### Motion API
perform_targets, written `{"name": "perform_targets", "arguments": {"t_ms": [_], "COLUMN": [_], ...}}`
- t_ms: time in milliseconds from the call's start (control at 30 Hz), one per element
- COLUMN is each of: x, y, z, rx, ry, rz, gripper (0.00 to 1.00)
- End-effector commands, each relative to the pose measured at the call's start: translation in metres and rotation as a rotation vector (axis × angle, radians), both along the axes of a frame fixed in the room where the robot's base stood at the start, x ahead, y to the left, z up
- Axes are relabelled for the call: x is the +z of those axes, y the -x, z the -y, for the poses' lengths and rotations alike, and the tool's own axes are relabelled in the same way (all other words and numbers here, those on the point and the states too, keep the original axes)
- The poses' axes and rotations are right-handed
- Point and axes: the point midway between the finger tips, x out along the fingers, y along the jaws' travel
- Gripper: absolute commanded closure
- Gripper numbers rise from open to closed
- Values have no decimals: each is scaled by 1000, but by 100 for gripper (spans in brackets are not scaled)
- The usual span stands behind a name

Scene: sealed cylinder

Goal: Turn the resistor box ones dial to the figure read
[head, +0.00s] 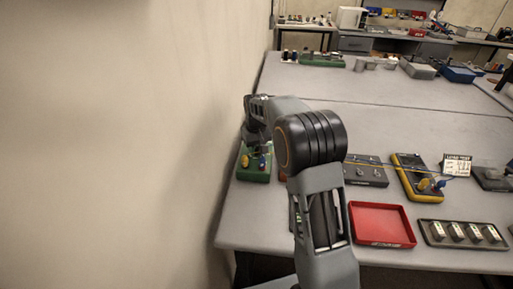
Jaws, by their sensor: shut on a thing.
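A small green box (254,176) stands at the left end of the table, near the wall. I take it to be the resistor box. A yellow knob (245,160) and a blue knob (262,163) show on its top. My gripper (257,144) points down over the back part of this box. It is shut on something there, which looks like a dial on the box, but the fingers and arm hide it. The dial's figures are too small to read. A yellow meter (408,178) with a dark face lies to the right; its reading cannot be made out.
My arm crosses the middle and hides part of the table (350,125). A dark grey box (366,171) with two knobs, a red tray (381,225), a dark tray of small blocks (462,233) and a white card (457,165) stand to the right.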

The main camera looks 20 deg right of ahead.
Motion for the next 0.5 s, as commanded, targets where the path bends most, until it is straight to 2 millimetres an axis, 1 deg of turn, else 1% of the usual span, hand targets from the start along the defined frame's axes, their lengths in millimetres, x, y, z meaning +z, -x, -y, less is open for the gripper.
{"name": "perform_targets", "arguments": {"t_ms": [200,500], "x": [0,0], "y": [0,0], "z": [0,0], "rx": [-68,-91], "ry": [0,0], "rz": [0,1], "gripper": [94,94]}}
